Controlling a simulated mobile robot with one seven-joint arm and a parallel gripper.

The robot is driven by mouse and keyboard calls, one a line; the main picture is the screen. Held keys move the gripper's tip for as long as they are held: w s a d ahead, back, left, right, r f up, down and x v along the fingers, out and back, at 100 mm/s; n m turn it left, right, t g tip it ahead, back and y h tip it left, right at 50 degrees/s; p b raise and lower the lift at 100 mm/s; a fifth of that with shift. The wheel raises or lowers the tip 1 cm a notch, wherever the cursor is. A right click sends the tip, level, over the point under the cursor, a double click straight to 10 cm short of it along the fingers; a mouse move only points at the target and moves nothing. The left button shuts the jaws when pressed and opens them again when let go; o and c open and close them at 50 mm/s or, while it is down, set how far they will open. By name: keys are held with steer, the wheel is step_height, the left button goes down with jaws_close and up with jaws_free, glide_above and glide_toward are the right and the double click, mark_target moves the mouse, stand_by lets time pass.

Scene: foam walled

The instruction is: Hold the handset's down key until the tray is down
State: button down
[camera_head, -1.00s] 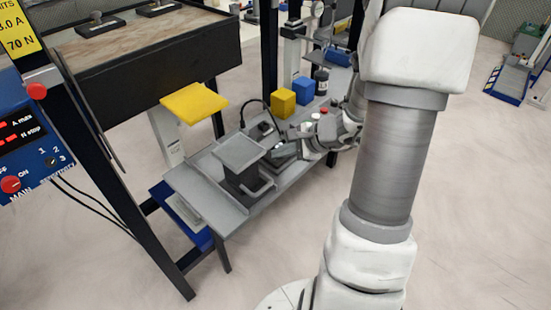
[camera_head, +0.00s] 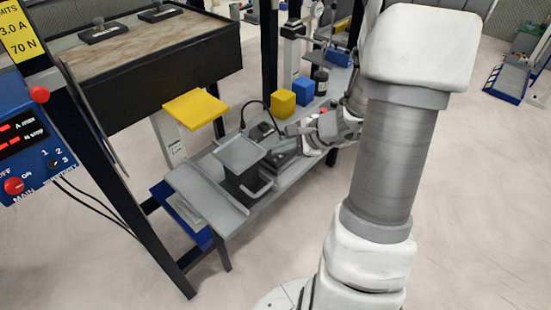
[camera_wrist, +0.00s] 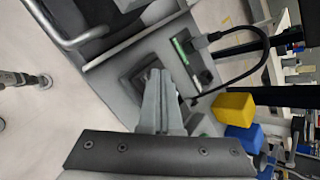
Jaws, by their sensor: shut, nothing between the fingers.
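The tray (camera_head: 240,152), a flat grey plate, stands raised above the bench on a dark block with a bar handle (camera_head: 265,188) at its front. The handle also shows at the upper left of the wrist view (camera_wrist: 72,38). A dark corded device with a green strip (camera_wrist: 184,48), possibly the handset, lies on the bench; its keys are too small to make out. My gripper (camera_wrist: 156,72) is shut and empty, its tips over a dark grey pad (camera_wrist: 134,66) right of the tray. Contact cannot be told. In the head view my gripper (camera_head: 288,131) is small.
A yellow block (camera_head: 283,103), a blue block (camera_head: 304,90) and a dark bottle (camera_head: 321,81) stand farther back on the bench (camera_head: 200,192). A black cable (camera_wrist: 264,58) loops beside the device.

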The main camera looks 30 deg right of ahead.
steer(key=shift+r+p, duration=1.7)
steer(key=shift+r, duration=0.7)
